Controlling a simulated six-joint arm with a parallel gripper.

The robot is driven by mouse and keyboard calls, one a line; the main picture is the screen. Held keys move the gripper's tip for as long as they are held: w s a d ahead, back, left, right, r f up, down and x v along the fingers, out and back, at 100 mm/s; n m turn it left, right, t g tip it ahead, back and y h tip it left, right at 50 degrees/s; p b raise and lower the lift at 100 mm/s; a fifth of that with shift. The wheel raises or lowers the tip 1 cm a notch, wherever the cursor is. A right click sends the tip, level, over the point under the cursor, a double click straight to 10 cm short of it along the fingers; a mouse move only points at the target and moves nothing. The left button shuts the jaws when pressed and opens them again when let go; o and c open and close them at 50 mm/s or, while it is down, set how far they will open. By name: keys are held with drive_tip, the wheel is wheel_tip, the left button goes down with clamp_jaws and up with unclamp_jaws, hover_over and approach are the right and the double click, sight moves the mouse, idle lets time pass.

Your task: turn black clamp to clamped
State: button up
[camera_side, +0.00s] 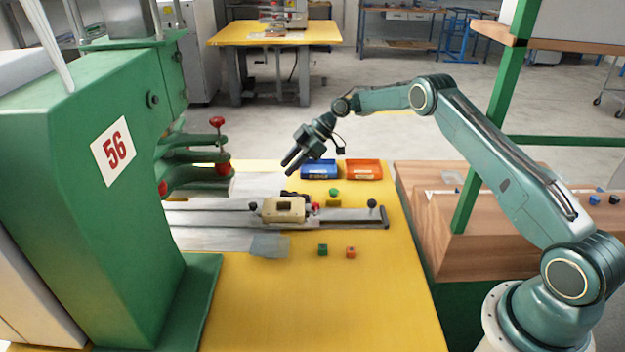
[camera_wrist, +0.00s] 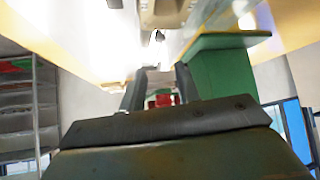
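A low black part (camera_side: 292,195), which looks like the black clamp, sits at the back edge of the beige fixture block (camera_side: 284,210) on the grey rail (camera_side: 345,215). It is small and partly hidden by the block, so I cannot tell its position. My gripper (camera_side: 288,167) hangs above and behind the block, tilted down to the left, clear of the rail. In the wrist view my gripper (camera_wrist: 160,80) has its two fingers apart with nothing held between them. The beige block (camera_wrist: 165,12) shows at that view's top edge, with a dark knob (camera_wrist: 158,37) below it.
The green machine (camera_side: 110,170) with red-knobbed arms stands at left. Black knobs (camera_side: 372,203) (camera_side: 253,206) and a red knob (camera_side: 315,207) are near the rail. Blue (camera_side: 319,170) and orange (camera_side: 364,171) bins stand behind. Green (camera_side: 323,249) and orange (camera_side: 351,252) cubes lie in front.

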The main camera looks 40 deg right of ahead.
sight(254, 204)
drive_tip(key=o, duration=0.3)
drive_tip(key=s+a+m+t+h, duration=0.1)
drive_tip(key=s+m, duration=0.1)
drive_tip(key=s+a+m+t+h, duration=0.1)
drive_tip(key=m, duration=0.1)
drive_tip(key=shift+s+a+t, duration=0.3)
drive_tip(key=shift+s+a, duration=0.05)
idle(0.4)
drive_tip(key=shift+a+f, duration=0.1)
drive_tip(key=shift+f, duration=0.05)
drive_tip(key=shift+x, duration=6.8)
drive_tip(key=shift+w, duration=0.1)
drive_tip(key=c, duration=1)
